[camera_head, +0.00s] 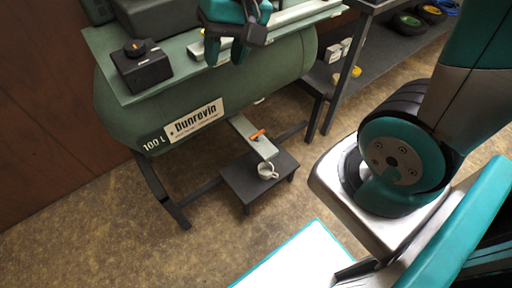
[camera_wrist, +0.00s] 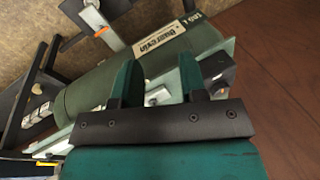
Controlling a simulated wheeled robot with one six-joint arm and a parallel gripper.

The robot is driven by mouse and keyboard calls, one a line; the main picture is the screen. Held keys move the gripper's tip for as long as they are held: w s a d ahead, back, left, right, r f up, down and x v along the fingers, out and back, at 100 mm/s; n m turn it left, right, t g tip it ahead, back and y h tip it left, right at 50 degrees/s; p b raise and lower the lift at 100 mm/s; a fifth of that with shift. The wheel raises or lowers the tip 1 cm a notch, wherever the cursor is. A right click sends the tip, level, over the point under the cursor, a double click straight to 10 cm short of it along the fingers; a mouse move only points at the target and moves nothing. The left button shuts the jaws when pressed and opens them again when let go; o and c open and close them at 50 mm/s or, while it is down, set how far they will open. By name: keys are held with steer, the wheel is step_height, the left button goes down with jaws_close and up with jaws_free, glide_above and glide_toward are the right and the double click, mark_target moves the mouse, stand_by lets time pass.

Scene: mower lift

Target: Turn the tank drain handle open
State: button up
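The tank (camera_head: 250,80) is a green lying cylinder with a "Dunrovin" label. A grey drain bar (camera_head: 245,130) sticks out below it, with a small orange handle (camera_head: 257,134) lying across its outer part. In the wrist view the orange handle (camera_wrist: 101,31) shows small at the upper left, on the grey bar (camera_wrist: 106,22). My gripper (camera_head: 226,58) is above the tank's top in the head view, well apart from the handle. In the wrist view its two teal fingers (camera_wrist: 159,62) are spread with nothing held between them.
A black box with a knob (camera_head: 141,66) sits on the tank's top plate. Dark tank legs (camera_head: 160,187) flank the stool.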

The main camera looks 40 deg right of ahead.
steer(key=w+d+f+m+h+b, duration=0.1)
steer(key=w+d+f+m+b, duration=0.2)
steer(key=f+b, duration=0.3)
steer(key=w+d+f+m+b, duration=0.3)
steer(key=d+f, duration=0.1)
steer(key=f, duration=0.5)
steer(key=w+d+f+m+h+b, duration=0.1)
steer(key=w+d+f+m+b, duration=0.2)
steer(key=f+b, duration=0.3)
steer(key=m+h+b, duration=0.1)
steer(key=m+b, duration=0.5)
steer(key=b, duration=0.1)
glide_toward(258, 133)
steer(key=shift+t, duration=0.4)
steer(key=f+b, duration=0.2)
steer(key=f, duration=0.1)
steer(key=f+b, duration=0.3)
steer(key=w+f+b, duration=0.1)
steer(key=f+b, duration=0.1)
steer(key=f, duration=0.1)
steer(key=shift+f, duration=0.4)
steer(key=shift+c, duration=0.5)
jaws_close()
